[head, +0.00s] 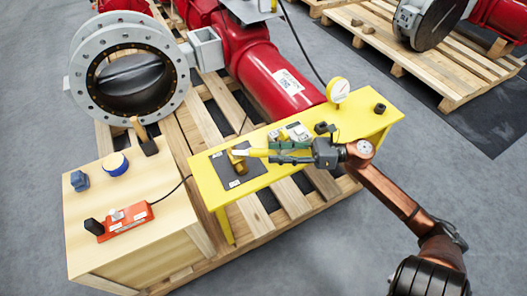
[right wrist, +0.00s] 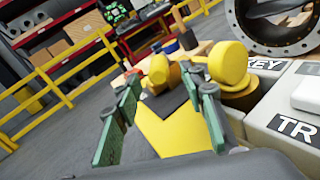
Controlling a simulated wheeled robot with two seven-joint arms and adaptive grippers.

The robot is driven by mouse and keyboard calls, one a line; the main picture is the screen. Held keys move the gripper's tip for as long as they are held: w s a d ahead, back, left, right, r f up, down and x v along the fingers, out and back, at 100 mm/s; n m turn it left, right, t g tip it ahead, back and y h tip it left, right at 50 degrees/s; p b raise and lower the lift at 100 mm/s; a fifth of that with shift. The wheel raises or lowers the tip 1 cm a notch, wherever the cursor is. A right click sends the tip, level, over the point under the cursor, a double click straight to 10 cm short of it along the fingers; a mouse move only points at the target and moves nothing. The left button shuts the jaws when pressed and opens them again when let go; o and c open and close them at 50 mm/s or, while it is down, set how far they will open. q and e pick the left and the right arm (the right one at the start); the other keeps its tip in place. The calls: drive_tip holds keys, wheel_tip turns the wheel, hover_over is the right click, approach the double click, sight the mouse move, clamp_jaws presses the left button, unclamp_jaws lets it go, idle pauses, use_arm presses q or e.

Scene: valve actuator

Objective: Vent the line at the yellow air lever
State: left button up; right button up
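The yellow air lever (head: 256,152) sits on a brass-coloured valve (head: 237,163) on a dark plate at the left part of the yellow bench (head: 361,114). In the head view the lever points right, towards my right gripper (head: 274,152). In the right wrist view my right gripper (right wrist: 160,86) has its green fingers apart, with bench top between them. My left gripper is not in view.
Grey labelled blocks (right wrist: 289,118) stand close right of my right gripper in the wrist view. A pressure gauge (head: 338,89) stands on the bench's back edge. A wooden crate (head: 160,218) at left carries a red box (head: 125,220), a mallet and blue items. A red actuator lies behind.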

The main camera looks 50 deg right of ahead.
drive_tip(key=v, duration=0.6)
drive_tip(key=shift+s+d, duration=0.2)
drive_tip(key=shift+s, duration=0.15)
drive_tip(key=shift+c, duration=0.2)
